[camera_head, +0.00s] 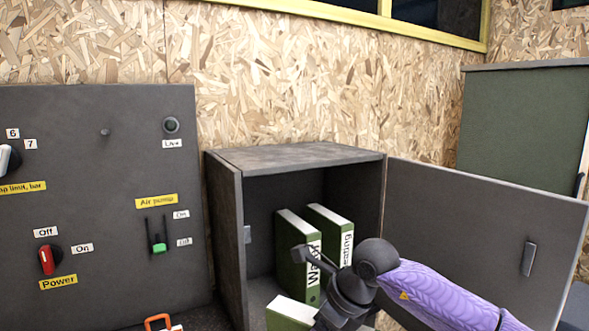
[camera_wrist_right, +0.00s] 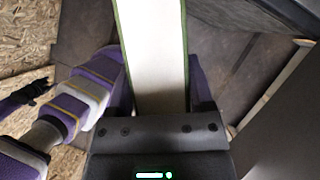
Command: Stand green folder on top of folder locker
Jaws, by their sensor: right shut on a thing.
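The folder locker (camera_head: 300,156) is a dark grey cabinet, open at the front, with a bare flat top. Two green folders with white labelled spines stand upright inside, a nearer one (camera_head: 299,257) and one behind it (camera_head: 331,233). Another green folder (camera_head: 289,314) shows low at the opening, partly cut off by the frame. My right gripper (camera_head: 335,312) is at this low folder. In the right wrist view it is shut on a folder (camera_wrist_right: 152,55) with a pale face and green edges. A small dark shape at that view's left edge may be my left gripper (camera_wrist_right: 32,92); its jaws are unclear.
The locker door (camera_head: 470,230) is swung wide open to the right, close to my purple right arm. A grey control panel (camera_head: 100,200) stands left of the locker. A dark green cabinet (camera_head: 525,120) is at the back right. The space above the locker is clear.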

